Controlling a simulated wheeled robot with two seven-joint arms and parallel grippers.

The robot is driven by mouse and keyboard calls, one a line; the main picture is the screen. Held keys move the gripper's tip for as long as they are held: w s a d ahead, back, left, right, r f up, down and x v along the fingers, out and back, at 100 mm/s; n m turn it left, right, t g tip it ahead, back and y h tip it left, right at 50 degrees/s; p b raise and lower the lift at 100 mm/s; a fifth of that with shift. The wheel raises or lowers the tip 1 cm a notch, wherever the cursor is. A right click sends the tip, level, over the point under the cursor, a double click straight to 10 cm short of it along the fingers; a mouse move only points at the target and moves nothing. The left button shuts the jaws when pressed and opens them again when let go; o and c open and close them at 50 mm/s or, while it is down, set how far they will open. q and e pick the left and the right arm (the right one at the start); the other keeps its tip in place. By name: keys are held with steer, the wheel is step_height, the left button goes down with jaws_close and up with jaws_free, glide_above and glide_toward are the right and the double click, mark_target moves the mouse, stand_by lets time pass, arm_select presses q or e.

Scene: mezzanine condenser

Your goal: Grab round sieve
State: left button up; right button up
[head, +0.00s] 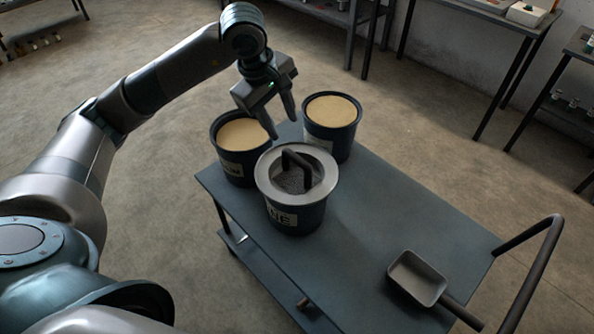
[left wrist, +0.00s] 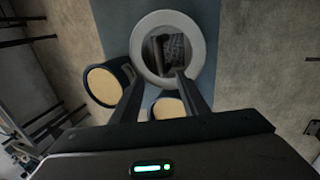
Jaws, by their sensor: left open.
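The round sieve (head: 297,172) has a wide pale rim, a dark mesh and a dark arched handle. It sits on top of a dark labelled bucket (head: 295,215) on the cart. It also shows in the left wrist view (left wrist: 139,50), ahead of the fingers. My left gripper (head: 282,128) is open and empty, above and behind the sieve, over the gap between the two other buckets. In the left wrist view its fingertips overlap the sieve's lower edge in the picture. I see no contact in the head view. My right gripper is not in view.
Two buckets of tan powder (head: 241,134) (head: 332,111) stand behind the sieve, left and right. A scoop (head: 417,278) lies at the cart's front right, near the push handle (head: 528,275). The cart top (head: 385,205) is clear between. Tables stand along the back wall.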

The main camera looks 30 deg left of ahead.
arm_select(q)
steer(key=p, duration=0.2)
glide_toward(296, 157)
steer(key=p+x, duration=0.1)
steer(key=x, duration=0.3)
steer(key=shift+w+f+p, duration=0.15)
steer(key=shift+f+p, duration=0.2)
steer(key=shift+w+f, duration=0.2)
steer(key=shift+f, duration=0.45)
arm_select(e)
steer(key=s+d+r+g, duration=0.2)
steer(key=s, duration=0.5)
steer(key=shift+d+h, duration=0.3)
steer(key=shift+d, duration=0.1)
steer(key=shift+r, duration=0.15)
arm_select(q)
steer(key=shift+w+d+f+p, duration=0.1)
steer(key=shift+w+f+p, duration=0.05)
steer(key=shift+f+p, duration=0.55)
steer(key=p+x, duration=0.1)
steer(key=x, duration=0.1)
steer(key=shift+w+f+p, duration=0.1)
steer(key=shift+f+p, duration=0.25)
steer(key=shift+w+f, duration=0.15)
steer(key=shift+f, duration=0.35)
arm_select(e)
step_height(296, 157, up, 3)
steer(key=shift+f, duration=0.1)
